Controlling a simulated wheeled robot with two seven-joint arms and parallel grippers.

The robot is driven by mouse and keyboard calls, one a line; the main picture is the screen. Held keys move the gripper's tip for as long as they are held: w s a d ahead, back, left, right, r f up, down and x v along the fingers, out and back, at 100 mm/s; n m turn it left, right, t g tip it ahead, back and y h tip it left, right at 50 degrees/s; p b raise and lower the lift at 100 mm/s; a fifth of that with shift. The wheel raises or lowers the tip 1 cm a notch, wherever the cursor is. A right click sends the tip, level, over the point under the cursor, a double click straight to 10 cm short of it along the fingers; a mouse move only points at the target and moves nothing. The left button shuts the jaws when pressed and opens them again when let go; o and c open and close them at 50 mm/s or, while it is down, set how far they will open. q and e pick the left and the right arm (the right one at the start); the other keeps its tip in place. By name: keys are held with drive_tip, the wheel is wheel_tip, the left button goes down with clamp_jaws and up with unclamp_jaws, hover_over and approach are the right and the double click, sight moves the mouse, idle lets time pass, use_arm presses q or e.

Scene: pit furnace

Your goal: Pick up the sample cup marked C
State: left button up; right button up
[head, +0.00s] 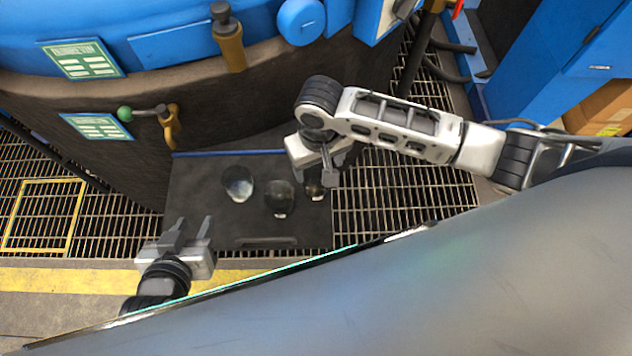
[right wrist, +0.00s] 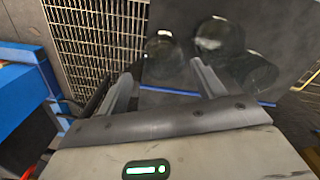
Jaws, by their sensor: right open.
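Three dark, glassy cups stand on a black board: a left cup (head: 238,184), a middle cup (head: 279,199) and a right cup (head: 314,193). No letter on any cup is readable, so I cannot tell which is marked C. My right gripper (head: 324,172) is open above the right cup and partly hides it. In the right wrist view the right cup (right wrist: 165,58) lies beyond the gap between the open fingers (right wrist: 163,85); I cannot tell whether they touch it. My left gripper (head: 190,230) is open and empty at the board's front left corner.
The black board (head: 205,220) has a blue back edge and sits over metal grating (head: 400,190). The large dark furnace wall (head: 90,150) with a green-knobbed lever (head: 145,113) rises behind and left. A blue cabinet (head: 540,60) stands at right. The board's front strip is clear.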

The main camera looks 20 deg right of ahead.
sight(316, 187)
drive_tip(key=f, duration=0.3)
drive_tip(key=f+b, duration=0.1)
drive_tip(key=f, duration=0.4)
drive_tip(key=shift+w+a+f, duration=0.25)
drive_tip(key=shift+w+f, duration=0.1)
drive_tip(key=c, duration=0.7)
